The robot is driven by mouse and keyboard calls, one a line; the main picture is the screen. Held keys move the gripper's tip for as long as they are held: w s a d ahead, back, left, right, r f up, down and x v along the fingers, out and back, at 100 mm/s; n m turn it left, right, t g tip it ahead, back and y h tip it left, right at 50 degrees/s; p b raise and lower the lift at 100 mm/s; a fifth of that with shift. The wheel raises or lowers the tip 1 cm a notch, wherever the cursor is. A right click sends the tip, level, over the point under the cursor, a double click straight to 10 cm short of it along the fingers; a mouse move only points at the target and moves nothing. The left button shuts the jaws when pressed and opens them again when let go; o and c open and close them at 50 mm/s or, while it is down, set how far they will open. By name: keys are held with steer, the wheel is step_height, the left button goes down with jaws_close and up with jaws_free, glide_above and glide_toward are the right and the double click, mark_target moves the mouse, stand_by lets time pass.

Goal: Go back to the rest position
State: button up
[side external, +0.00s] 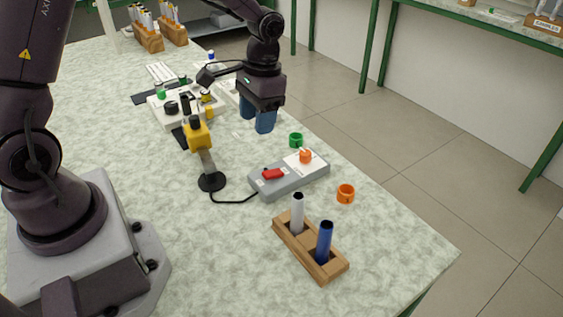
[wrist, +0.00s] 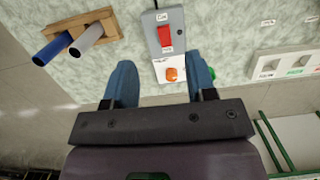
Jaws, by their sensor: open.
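My gripper (side external: 257,117) has two blue fingers and hangs above the table, behind the grey control box in the side external view. In the wrist view my gripper (wrist: 160,75) is spread wide with nothing between its fingers. The grey box (side external: 262,188) carries a red switch (side external: 273,174) and an orange piece (side external: 305,156) on a white pad. The red switch (wrist: 165,36) and orange piece (wrist: 172,75) also show in the wrist view. A wooden rack (side external: 326,271) holds a white rod (side external: 298,214) and a blue rod (side external: 324,243), both upright.
A yellow-headed device (side external: 198,134) stands on a black base, cabled to the box. A white tray (side external: 203,114) with small items and wooden racks (side external: 151,42) are farther back.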

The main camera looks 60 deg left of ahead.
steer(key=s+d+r+t, duration=0.3)
steer(key=s+r+t, duration=0.4)
steer(key=s+r, duration=0.9)
steer(key=shift+s+r, duration=0.3)
steer(key=shift+s, duration=0.05)
